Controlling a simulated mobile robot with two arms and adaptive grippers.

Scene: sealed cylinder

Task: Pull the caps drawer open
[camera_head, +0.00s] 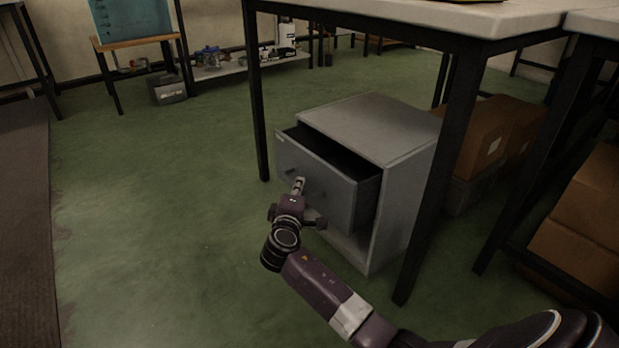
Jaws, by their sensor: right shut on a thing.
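A grey cabinet (405,167) stands on the floor under a table. Its top drawer, the caps drawer (340,195), is partly pulled out, and a dark inside shows behind its front panel. The part of the drawer's inside that I can see looks dark, and I cannot make out contents. My right gripper (298,184) is at the drawer's front and shut on the drawer's handle, which it mostly hides. My left gripper is not in view.
The table (420,12) stands over the cabinet, with dark legs (257,100) on either side. Cardboard boxes (487,135) sit to the right of the cabinet. The green floor (170,190) to the left and in front of the drawer is clear.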

